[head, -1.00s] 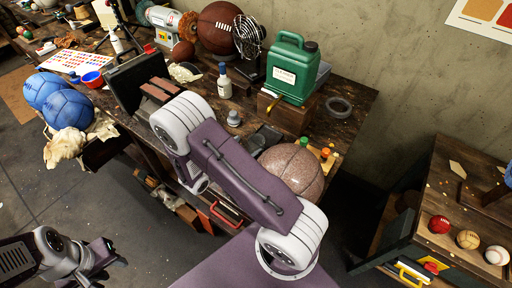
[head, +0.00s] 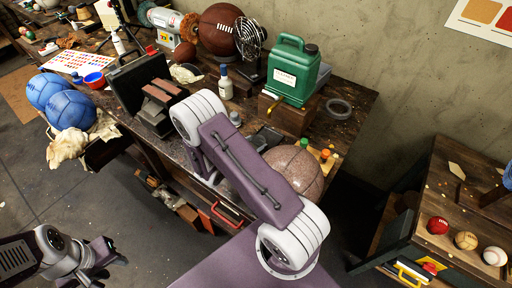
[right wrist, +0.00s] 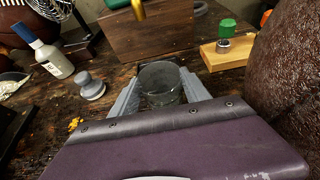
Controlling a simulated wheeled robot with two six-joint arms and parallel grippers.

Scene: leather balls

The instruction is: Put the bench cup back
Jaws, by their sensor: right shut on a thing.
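The bench cup is a clear glass cup (right wrist: 160,82) in the right wrist view, upright at the wooden workbench (head: 355,103). My right gripper (right wrist: 159,92) is shut on it, with one grey finger on each side. I cannot tell whether the cup's base touches the bench. In the head view my purple right arm hides the cup and the right gripper. My left gripper (head: 112,256) is low at the left of the head view, over the floor and away from the bench; its jaw opening is unclear.
A brown leather ball (head: 296,170) lies close to my right arm. A grey knobbed piece (right wrist: 91,86), a white bottle (right wrist: 52,58), a wooden box (right wrist: 150,35) and a block with a green-topped jar (right wrist: 227,50) surround the cup. A green canister (head: 295,75) stands behind.

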